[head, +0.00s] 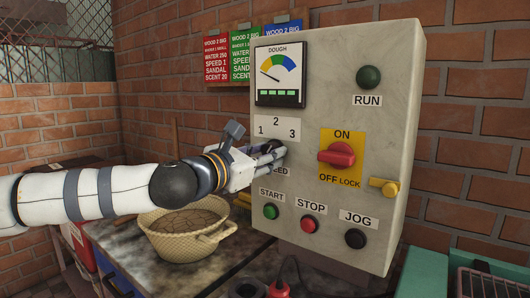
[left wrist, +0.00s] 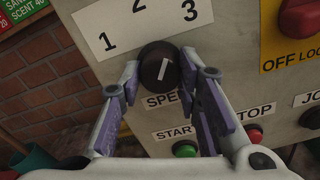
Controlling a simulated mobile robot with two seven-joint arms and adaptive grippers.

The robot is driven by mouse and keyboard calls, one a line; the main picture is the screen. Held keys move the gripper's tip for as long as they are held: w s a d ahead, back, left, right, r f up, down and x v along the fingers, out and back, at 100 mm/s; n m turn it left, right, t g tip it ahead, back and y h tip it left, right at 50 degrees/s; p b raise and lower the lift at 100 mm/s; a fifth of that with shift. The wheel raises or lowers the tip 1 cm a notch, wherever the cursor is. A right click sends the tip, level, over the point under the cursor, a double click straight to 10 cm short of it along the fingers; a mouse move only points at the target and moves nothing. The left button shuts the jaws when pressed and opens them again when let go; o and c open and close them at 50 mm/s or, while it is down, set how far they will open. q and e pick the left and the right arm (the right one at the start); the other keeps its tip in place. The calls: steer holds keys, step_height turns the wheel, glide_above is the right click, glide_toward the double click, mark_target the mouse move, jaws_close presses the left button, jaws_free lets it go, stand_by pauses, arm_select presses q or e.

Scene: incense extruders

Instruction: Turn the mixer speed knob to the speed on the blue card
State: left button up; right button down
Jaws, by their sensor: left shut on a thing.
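The black speed knob (left wrist: 158,66) with a white pointer line sits on the grey control panel (head: 340,75), below the plate marked 1, 2 and 3 (head: 277,129). In the left wrist view its line points up and slightly right, between 2 and 3. My left gripper (head: 268,158) has its fingers on both sides of the knob and is shut on it; it also shows in the left wrist view (left wrist: 164,88). The blue card (head: 284,27) hangs behind the panel. Only its top line shows; its speed line is hidden. My right gripper is not in view.
A red card (head: 217,62) and a green card (head: 242,65) hang beside the blue one. The panel has a red ON/OFF switch (head: 336,155), a yellow lever (head: 383,187) and START (head: 270,211), STOP (head: 309,224) and JOG (head: 355,238) buttons. A basket (head: 180,240) stands below my arm.

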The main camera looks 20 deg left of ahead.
arm_select(q)
steer(key=shift+m, duration=1.1)
steer(key=o, duration=1.1)
steer(key=shift+o, duration=0.2)
steer(key=v, duration=1.2)
